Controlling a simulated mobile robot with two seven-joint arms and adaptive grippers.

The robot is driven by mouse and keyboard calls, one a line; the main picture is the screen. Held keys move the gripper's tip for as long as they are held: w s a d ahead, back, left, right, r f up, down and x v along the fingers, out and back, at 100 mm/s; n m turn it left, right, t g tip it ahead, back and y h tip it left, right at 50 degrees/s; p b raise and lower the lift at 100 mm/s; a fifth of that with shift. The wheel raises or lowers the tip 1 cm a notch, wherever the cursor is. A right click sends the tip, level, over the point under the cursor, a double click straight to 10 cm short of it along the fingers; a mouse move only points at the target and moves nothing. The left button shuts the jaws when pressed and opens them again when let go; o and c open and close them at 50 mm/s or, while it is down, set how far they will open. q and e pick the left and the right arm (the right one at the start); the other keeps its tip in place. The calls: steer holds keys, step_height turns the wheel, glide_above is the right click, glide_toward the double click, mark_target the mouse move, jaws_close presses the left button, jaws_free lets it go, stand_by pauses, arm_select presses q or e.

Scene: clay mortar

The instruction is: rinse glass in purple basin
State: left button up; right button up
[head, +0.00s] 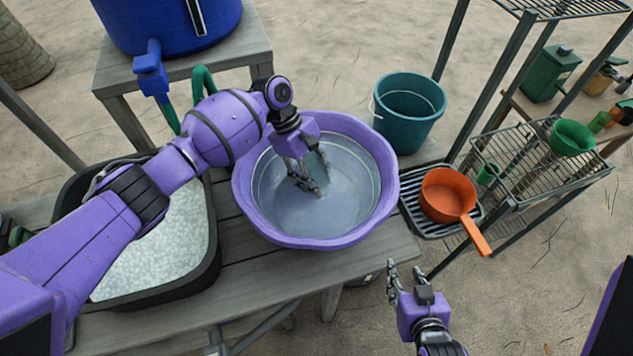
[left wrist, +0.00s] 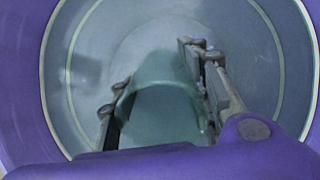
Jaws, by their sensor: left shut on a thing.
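The purple basin (head: 243,190) stands on the wooden table and holds water. My left gripper (head: 312,188) is inside the basin, pointing down, shut on a translucent greenish glass (head: 319,166). In the left wrist view the glass (left wrist: 160,115) sits between the two fingers (left wrist: 155,85), with the basin floor behind it. The fingers hide part of the glass in the head view. I cannot tell how deep it is in the water. My right gripper (head: 406,276) is open and empty, in front of the table's right end.
A black tub (head: 212,262) of foamy white stuff stands left of the basin. A teal bucket (head: 408,120) is behind right. An orange pan (head: 447,192) sits on a dark rack (head: 420,222) to the right. A blue barrel (head: 130,25) with a tap (head: 151,75) is behind left.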

mark_target(317, 168)
arm_select(q)
step_height(317, 168, up, 4)
steer(key=shift+w+f+p, duration=0.15)
steer(key=shift+f+p, duration=0.1)
steer(key=shift+p, duration=0.4)
step_height(317, 168, up, 2)
steer(key=shift+r, duration=4.4)
arm_select(e)
steer(key=shift+t, duration=0.5)
steer(key=shift+w+r, duration=0.7)
steer(key=shift+r, duration=0.35)
steer(key=shift+w+r, duration=0.65)
steer(key=shift+r, duration=0.35)
